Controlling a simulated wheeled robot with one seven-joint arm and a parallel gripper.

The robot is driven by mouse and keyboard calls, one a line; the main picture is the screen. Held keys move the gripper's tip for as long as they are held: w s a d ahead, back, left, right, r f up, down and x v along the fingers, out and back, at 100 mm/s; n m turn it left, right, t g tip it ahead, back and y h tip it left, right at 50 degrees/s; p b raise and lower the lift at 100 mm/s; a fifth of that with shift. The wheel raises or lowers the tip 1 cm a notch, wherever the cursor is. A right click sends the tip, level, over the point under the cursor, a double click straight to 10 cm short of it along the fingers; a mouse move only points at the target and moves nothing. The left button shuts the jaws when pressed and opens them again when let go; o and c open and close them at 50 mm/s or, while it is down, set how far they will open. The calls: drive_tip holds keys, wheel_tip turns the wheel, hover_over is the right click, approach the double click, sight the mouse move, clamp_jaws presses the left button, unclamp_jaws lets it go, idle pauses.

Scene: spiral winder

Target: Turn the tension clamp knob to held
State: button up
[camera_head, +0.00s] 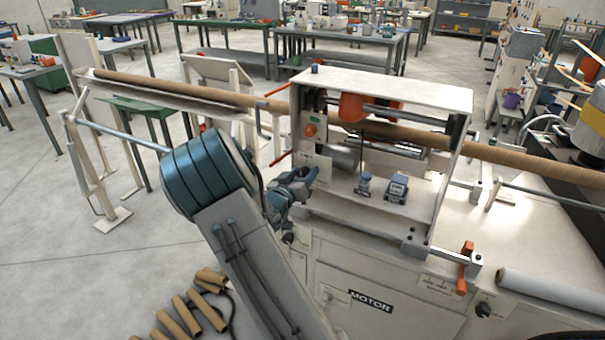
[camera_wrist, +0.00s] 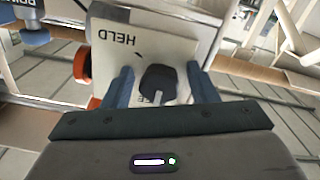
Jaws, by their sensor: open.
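The tension clamp knob (camera_wrist: 157,84) is dark, on a pale plate (camera_wrist: 105,55) in the wrist view. "HELD" reads upside down on the plate above the knob; a second label below it is mostly hidden, with only its end letters showing. A small light mark shows on the lower part of the knob, on the side away from "HELD". My gripper (camera_wrist: 161,76) is open, its two blue fingers on either side of the knob with visible gaps. In the head view my gripper (camera_head: 309,176) is at the machine's left post, and the knob cannot be made out there.
An orange-red button (camera_wrist: 82,66) is left of the plate in the wrist view. In the head view a long brown tube (camera_head: 500,158) runs through the machine frame (camera_head: 385,87). Two small dark-blue devices (camera_head: 396,188) sit on its shelf, right of my gripper.

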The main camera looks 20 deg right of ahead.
drive_tip(key=c, duration=1)
